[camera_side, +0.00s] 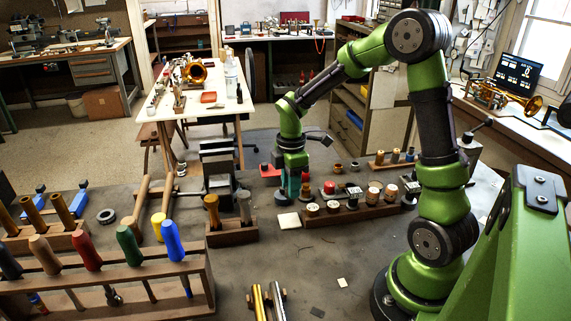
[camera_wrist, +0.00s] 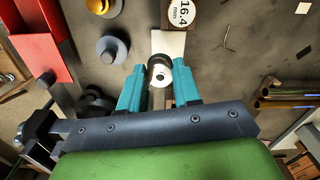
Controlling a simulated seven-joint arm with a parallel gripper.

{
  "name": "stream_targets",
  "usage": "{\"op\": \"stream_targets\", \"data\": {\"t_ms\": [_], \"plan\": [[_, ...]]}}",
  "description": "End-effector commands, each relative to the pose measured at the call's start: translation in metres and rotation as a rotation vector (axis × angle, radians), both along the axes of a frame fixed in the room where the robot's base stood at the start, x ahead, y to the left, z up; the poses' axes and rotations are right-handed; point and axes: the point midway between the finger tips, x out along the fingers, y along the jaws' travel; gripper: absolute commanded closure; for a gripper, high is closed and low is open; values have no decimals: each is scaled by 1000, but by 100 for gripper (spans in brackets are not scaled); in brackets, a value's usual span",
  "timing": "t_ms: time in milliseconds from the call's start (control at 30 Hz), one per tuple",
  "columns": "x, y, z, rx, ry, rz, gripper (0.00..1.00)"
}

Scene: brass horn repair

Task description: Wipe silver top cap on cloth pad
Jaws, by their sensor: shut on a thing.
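My gripper (camera_wrist: 158,82) has teal fingers, closed on both sides of the silver top cap (camera_wrist: 159,77), a round silver piece with a dark rim and a small hole. In the side view my gripper (camera_side: 291,196) points down near the bench top; the cap cannot be made out there. The cloth pad (camera_wrist: 168,43) is a pale square just beyond the cap in the wrist view. In the side view the pad (camera_side: 289,220) lies flat on the bench, close beside the fingertips. Whether the cap touches the pad cannot be told.
A wooden rack of round-topped parts (camera_side: 360,209) stands right of the pad. A wooden block with upright tools (camera_side: 231,232) stands to its left. A red bin (camera_wrist: 35,45) and a grey disc (camera_wrist: 107,50) are near the gripper. Bare bench lies in front of the pad.

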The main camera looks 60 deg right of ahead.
Motion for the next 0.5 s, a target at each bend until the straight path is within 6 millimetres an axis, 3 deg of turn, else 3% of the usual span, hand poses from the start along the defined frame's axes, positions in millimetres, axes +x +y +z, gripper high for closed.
{"op": "stream_targets", "data": {"t_ms": [100,500], "plan": [[-8,16,-8,-3,-1,98,100],[-7,15,-11,-8,-10,129,100]]}}
